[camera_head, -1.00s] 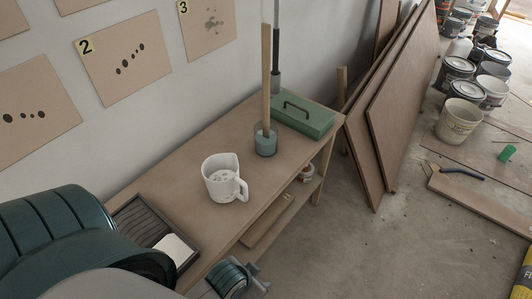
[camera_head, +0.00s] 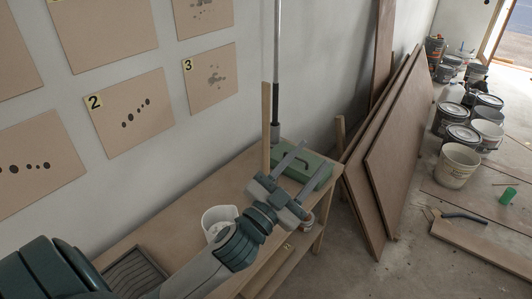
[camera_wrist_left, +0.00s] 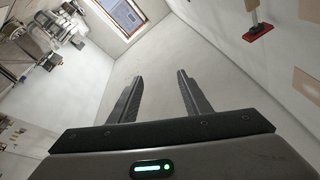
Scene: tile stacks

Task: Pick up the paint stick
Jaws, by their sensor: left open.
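The paint stick (camera_head: 266,125), a tall thin wooden stick, stands upright on the bench in the head view. Its lower end and the teal cup around it are hidden behind my left gripper. My left gripper (camera_head: 316,154) is open, over the green box and just right of the stick in the picture. In the left wrist view, the open fingers (camera_wrist_left: 160,76) have nothing between them and the stick is not seen. My right gripper is in neither view.
A white jug (camera_head: 218,217) is partly hidden by my left arm. A green box (camera_head: 316,168), a grey pole (camera_head: 276,70) and a dark tray (camera_head: 135,275) are on or by the bench (camera_head: 160,235). Brown boards (camera_head: 385,150) lean to the right.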

